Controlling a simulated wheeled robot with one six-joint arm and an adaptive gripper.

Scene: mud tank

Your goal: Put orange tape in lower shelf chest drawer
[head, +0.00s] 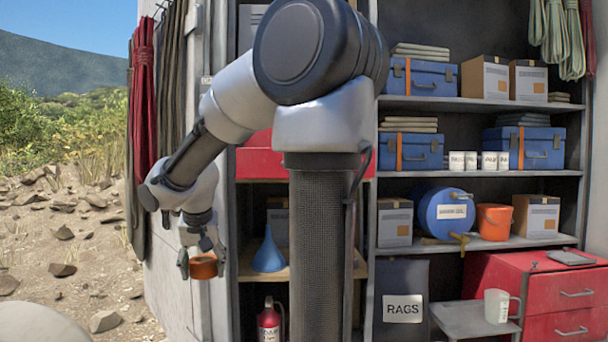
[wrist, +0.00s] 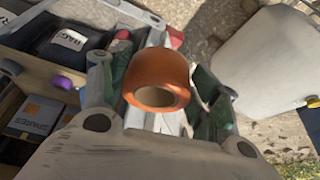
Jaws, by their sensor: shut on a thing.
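My gripper (head: 202,262) is shut on the orange tape (head: 204,268) and holds it in the air in front of the left shelf bay. In the wrist view the orange tape (wrist: 157,72) is a ring between the two fingers, its hole facing the camera. A red chest (head: 262,162) sits on a shelf in the left bay, above and right of the gripper, partly hidden by my arm. A red drawer chest (head: 562,302) with handles stands at the lower right; its visible drawers look shut. I cannot tell which chest the task names.
A blue funnel (head: 269,252) stands on the wooden shelf close right of my gripper, and a fire extinguisher (head: 269,322) is below. The cabinet's side wall is close on the left. A white mug (head: 497,306) stands at the lower right. Open rocky ground lies at the left.

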